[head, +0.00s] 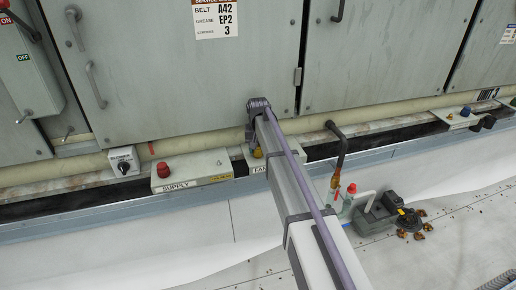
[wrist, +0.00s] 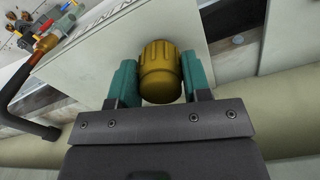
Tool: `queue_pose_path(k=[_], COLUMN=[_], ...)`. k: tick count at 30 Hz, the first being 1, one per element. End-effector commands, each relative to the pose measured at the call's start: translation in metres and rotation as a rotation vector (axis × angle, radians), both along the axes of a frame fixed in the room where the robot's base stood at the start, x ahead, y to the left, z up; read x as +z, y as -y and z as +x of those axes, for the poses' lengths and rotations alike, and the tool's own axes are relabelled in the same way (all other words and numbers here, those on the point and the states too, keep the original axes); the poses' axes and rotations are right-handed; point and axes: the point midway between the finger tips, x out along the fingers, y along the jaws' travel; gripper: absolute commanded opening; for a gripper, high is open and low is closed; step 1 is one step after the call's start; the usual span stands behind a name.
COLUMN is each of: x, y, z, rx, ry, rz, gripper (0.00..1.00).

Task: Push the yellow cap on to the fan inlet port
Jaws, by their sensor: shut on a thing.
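The yellow cap (wrist: 160,75) is ribbed and sits between the two teal fingers of my gripper (wrist: 160,88) in the wrist view. My gripper is shut on the cap's sides. The cap faces a pale box (wrist: 195,25) with partly visible lettering. In the head view this box (head: 262,169) shows a label starting "FA", partly covered by my arm. A yellow spot, perhaps the cap, shows there beside my arm. The fan inlet port is hidden behind the cap. I cannot tell whether the cap touches the port or how far on it is.
A dark bent pipe (head: 340,150) rises at the right. Grey cabinet doors (head: 180,75) stand behind.

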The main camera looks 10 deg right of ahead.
Motion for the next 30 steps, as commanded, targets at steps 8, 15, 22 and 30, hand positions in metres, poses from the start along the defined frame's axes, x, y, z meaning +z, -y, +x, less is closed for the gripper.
queue_pose_path(k=[8, 15, 22, 30], x=[0.0000, -0.0001, -0.0041, -0.0096], y=[0.0000, 0.0000, 0.0000, 0.0000], z=[0.0000, 0.0000, 0.0000, 0.0000], rx=[0.000, 0.000, 0.000, 0.000], ry=[0.000, 0.000, 0.000, 0.000], rz=[0.000, 0.000, 0.000, 0.000], gripper=[0.22, 0.22, 0.22, 0.22])
